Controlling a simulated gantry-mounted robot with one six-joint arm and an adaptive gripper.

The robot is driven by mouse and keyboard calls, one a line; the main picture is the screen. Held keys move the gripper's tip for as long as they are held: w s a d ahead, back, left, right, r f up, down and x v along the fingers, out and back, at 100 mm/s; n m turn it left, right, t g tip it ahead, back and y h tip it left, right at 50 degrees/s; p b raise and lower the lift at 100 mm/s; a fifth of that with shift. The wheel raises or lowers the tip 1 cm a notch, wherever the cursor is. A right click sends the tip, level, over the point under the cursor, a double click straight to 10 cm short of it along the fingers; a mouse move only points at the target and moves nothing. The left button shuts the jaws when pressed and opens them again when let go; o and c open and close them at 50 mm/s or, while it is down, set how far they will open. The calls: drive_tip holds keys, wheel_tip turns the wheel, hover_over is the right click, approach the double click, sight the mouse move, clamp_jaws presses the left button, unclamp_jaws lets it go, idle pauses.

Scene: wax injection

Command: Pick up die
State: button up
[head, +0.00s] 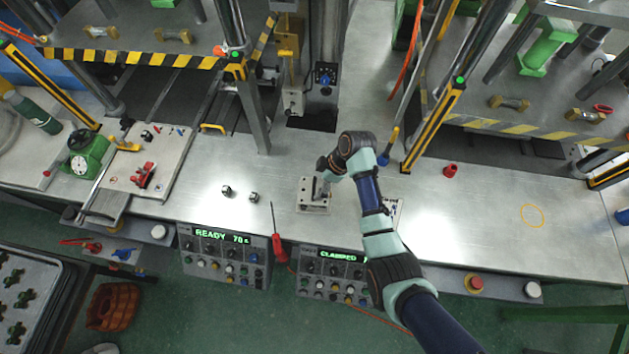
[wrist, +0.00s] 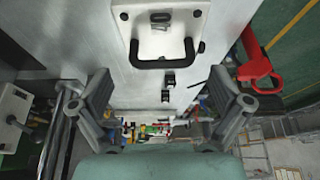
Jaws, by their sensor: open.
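The die (head: 311,204) is a pale metal block lying on the steel bench near the middle of the head view. In the wrist view the die (wrist: 150,42) shows at the top centre, with a black U-shaped handle (wrist: 162,62) and dark holes in its face. My gripper (head: 322,192) is close over the die in the head view and hides part of it. In the wrist view its two fingers are spread wide, with an empty gap between them (wrist: 168,82). The handle lies ahead of this gap, and I see no finger contact.
Two small dark metal parts (head: 240,194) lie left of the die. A press post (head: 255,115) rises behind left. The bench to the right is mostly clear.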

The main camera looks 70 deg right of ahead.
sight(315, 185)
drive_tip(key=x, duration=0.3)
drive_tip(key=shift+a+f, duration=0.1)
drive_tip(key=c, duration=1.7)
wheel_tip(315, 185, up, 20)
drive_tip(key=p, duration=0.3)
